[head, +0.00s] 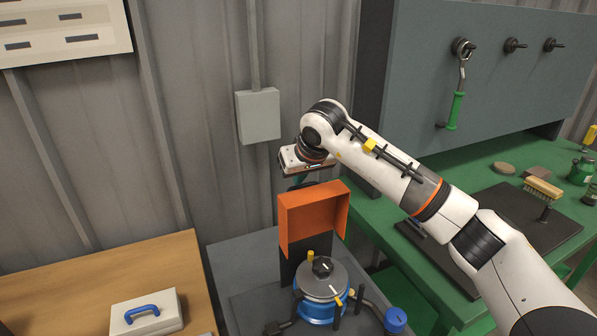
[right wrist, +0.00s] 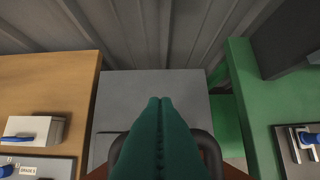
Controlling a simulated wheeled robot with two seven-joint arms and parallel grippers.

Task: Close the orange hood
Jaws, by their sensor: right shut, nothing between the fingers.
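The orange hood (head: 312,218) stands raised, its open hollow side facing forward, at the back of the stand with a blue and grey rotor unit (head: 322,285). My right gripper (head: 298,181) is just above and behind the hood's top left edge. Its lower end is partly hidden, and I cannot tell whether it touches the hood. In the right wrist view its green fingers (right wrist: 160,102) are pressed together and empty. Reddish-brown slivers show at the bottom of that view, too little to identify. My left gripper is not in view.
A grey wall box (head: 258,115) hangs behind my right wrist. A wooden bench (head: 130,270) with a white case (head: 146,312) is at left. A green bench (head: 480,165) with a dark mat and tools is at right. A blue-capped part (head: 395,320) lies beside the rotor.

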